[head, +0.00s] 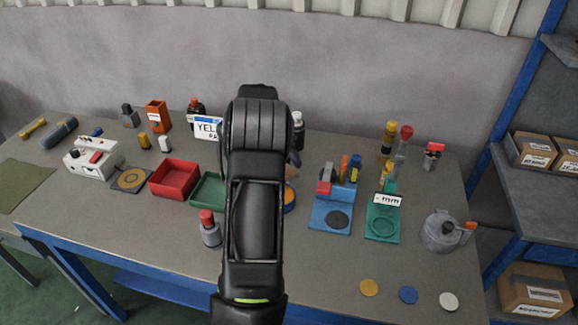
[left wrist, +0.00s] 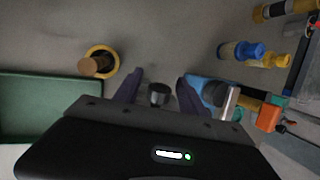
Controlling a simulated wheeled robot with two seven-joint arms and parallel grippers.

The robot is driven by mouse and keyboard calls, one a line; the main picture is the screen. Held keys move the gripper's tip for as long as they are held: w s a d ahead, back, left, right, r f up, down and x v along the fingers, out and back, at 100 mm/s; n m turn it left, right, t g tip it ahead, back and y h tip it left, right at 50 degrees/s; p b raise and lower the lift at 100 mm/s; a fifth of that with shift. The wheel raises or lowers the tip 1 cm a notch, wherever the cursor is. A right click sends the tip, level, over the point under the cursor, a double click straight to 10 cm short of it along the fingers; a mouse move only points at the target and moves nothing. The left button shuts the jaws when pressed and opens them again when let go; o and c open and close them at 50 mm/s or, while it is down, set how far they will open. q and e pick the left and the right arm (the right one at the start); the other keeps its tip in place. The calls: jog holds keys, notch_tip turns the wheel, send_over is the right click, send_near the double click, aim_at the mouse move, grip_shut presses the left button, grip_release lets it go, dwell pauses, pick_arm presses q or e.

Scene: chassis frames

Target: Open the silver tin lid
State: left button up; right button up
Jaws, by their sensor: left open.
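The silver tin (head: 438,236) is a round grey container near the right end of the table in the head view. An orange-red piece (head: 467,228) sticks out at its right side; whether its lid is shut is too small to tell. My left gripper (left wrist: 158,90) is open in the left wrist view, its two dark purple fingers apart. A small dark cylinder with a grey top (left wrist: 158,95) shows between the fingers, with no clear contact. In the head view my black arm hides most of this gripper, well left of the tin. My right gripper is not in view.
A blue stand (head: 330,212) and a green stand (head: 383,222) stand between my arm and the tin. Yellow, blue and white discs (head: 408,295) lie near the front edge. A red tray (head: 174,179) and a green tray (head: 207,190) sit to the left.

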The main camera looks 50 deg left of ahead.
pick_arm(q)
jog(key=v, duration=0.5)
jog(key=shift+r+b, duration=0.1)
jog(key=shift+b, duration=0.2)
